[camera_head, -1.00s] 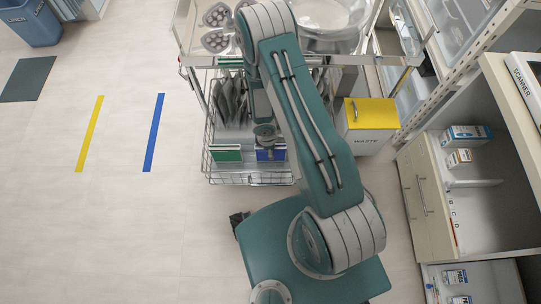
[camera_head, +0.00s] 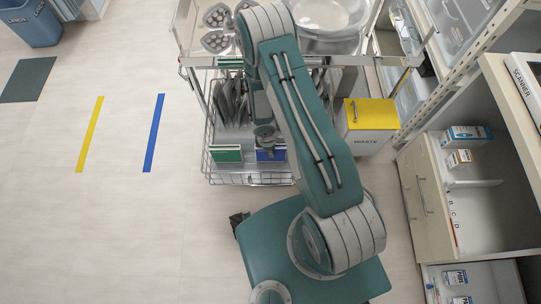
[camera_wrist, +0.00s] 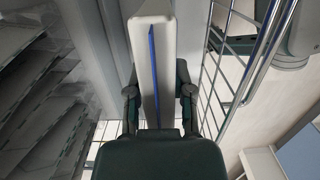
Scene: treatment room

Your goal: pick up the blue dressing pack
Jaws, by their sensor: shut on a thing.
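The blue dressing pack (camera_head: 270,155) stands upright at the front of the wire basket in the head view, partly hidden by my arm. In the wrist view the pack (camera_wrist: 148,45) shows edge-on as a pale block with a blue stripe. My gripper (camera_wrist: 158,92) has one finger on each side of it and is shut on it. In the head view my gripper (camera_head: 266,143) is at the pack's top, with its fingers mostly hidden. I cannot tell whether the pack is clear of the basket floor.
A green pack (camera_head: 227,154) stands left of the blue one. Grey pouches (camera_head: 232,100) stand behind them. The wire basket's side (camera_wrist: 233,70) runs close on the right in the wrist view. A yellow-lidded waste bin (camera_head: 370,115) stands right of the cart. The floor at left is open.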

